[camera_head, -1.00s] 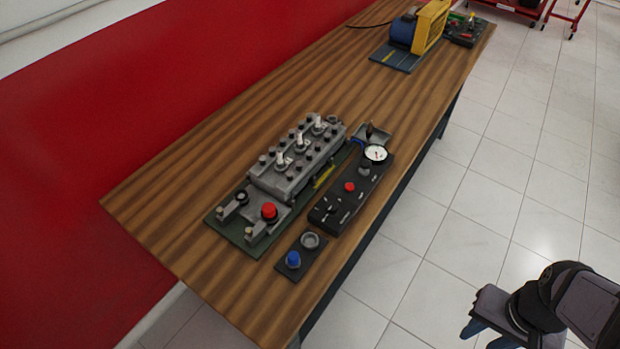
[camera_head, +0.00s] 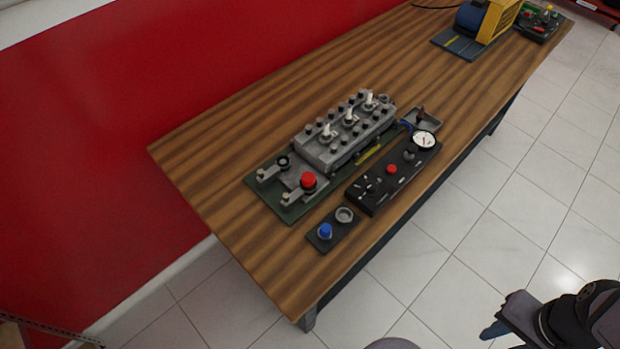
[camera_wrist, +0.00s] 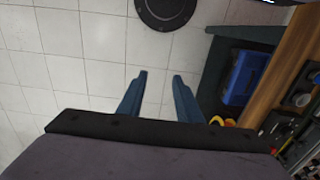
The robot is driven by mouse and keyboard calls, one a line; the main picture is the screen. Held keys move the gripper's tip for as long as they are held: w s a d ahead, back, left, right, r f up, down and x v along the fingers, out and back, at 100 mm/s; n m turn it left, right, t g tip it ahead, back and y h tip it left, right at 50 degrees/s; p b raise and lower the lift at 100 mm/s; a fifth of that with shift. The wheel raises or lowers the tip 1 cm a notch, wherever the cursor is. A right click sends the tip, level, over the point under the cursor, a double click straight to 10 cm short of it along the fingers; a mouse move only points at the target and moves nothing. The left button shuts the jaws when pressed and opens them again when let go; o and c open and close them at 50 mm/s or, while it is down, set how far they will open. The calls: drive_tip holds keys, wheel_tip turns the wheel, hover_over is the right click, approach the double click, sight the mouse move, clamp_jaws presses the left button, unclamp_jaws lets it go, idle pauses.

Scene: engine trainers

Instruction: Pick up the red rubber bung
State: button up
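The red rubber bung (camera_head: 308,180) looks like a short, bright red round plug. It sits upright in a dark round seat at the near-left end of the grey engine block (camera_head: 345,135), on a green base plate (camera_head: 292,211). My gripper (camera_head: 490,331) is off the table at the lower right of the head view, over the floor and well away from the bung. In the wrist view its two blue fingers (camera_wrist: 160,76) stand apart with nothing between them. I cannot make out the bung in the wrist view.
A dark plate (camera_head: 330,242) holds a blue plug (camera_head: 325,231) and an empty grey ring (camera_head: 344,214). A black panel (camera_head: 372,196) carries a gauge and a smaller red button (camera_head: 391,169). The left of the wooden table (camera_head: 215,165) is bare.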

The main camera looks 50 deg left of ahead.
drive_tip(key=o, duration=0.4)
drive_tip(key=shift+o, duration=0.2)
drive_tip(key=w+a+n+t+b, duration=0.1)
drive_tip(key=w+a+n+b, duration=0.3)
drive_tip(key=w+a, duration=0.5)
wheel_tip(320, 180, up, 3)
drive_tip(key=n+t+y+b, duration=0.25)
drive_tip(key=n+b, duration=0.25)
drive_tip(key=b, duration=0.7)
hover_over(309, 177)
drive_tip(key=s+d, duration=0.2)
drive_tip(key=s, duration=0.1)
drive_tip(key=shift+y, duration=0.35)
drive_tip(key=shift+x, duration=3.75)
